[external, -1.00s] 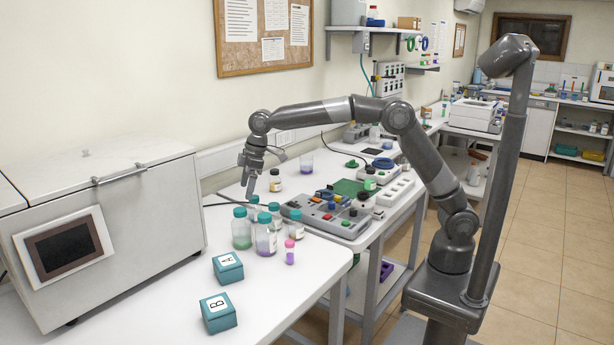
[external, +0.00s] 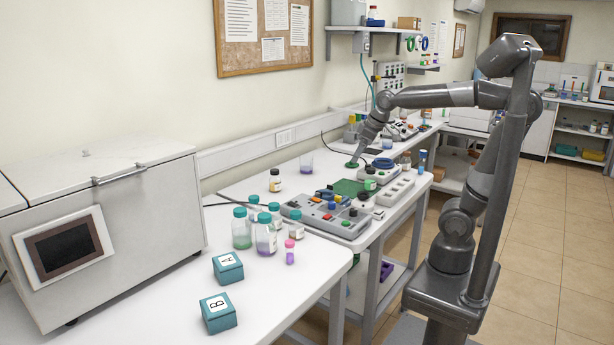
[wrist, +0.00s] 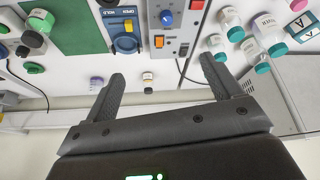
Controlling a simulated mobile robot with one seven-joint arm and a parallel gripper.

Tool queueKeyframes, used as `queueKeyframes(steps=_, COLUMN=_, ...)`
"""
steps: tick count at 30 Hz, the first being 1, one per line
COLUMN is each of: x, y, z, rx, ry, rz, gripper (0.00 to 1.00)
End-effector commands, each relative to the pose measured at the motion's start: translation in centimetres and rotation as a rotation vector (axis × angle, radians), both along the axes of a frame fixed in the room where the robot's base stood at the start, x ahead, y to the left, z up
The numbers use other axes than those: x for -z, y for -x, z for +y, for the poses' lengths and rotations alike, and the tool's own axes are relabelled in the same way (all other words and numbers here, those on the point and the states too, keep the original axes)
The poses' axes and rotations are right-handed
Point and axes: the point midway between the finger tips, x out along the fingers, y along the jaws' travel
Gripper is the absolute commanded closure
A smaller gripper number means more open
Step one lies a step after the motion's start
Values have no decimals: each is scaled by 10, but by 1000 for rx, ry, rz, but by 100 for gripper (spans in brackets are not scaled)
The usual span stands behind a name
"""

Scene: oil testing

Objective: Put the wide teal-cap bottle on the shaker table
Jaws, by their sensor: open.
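Several teal-cap bottles stand in a cluster on the front bench in the external view. Two look wider: one with green contents (external: 241,232) at the left and one with purple contents (external: 265,237) in front. Which one the task names I cannot tell. Teal caps also show at the right of the wrist view (wrist: 262,68). My gripper (external: 354,158) is over the far part of the bench, well away from the bottles. Its fingers (wrist: 162,70) are apart and empty. I cannot clearly identify the shaker table; a green panel (external: 347,187) lies among the bench devices.
A grey control box with knobs (external: 325,215) stands just right of the bottles. A pink-cap vial (external: 290,252), an amber bottle (external: 275,181) and teal boxes A (external: 228,267) and B (external: 218,312) are nearby. The front bench has clear surface around the boxes.

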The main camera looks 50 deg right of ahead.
Motion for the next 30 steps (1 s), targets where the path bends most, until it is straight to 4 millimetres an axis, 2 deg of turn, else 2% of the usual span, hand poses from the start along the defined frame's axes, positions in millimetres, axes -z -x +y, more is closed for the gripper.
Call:
queueKeyframes(steps=1, x=6, y=19, z=-14, rx=40, ry=-5, rz=-12, gripper=16)
queueKeyframes(steps=6, x=33, y=71, z=-46, rx=158, ry=-24, rz=-40, gripper=16)
queueKeyframes(steps=9, x=48, y=92, z=-57, rx=208, ry=-32, rz=-50, gripper=16)
queueKeyframes(steps=12, x=59, y=106, z=-63, rx=240, ry=-38, rz=-58, gripper=16)
queueKeyframes(steps=17, x=66, y=114, z=-66, rx=260, ry=-42, rz=-61, gripper=16)
queueKeyframes(steps=30, x=65, y=113, z=-66, rx=259, ry=-42, rz=-61, gripper=16)
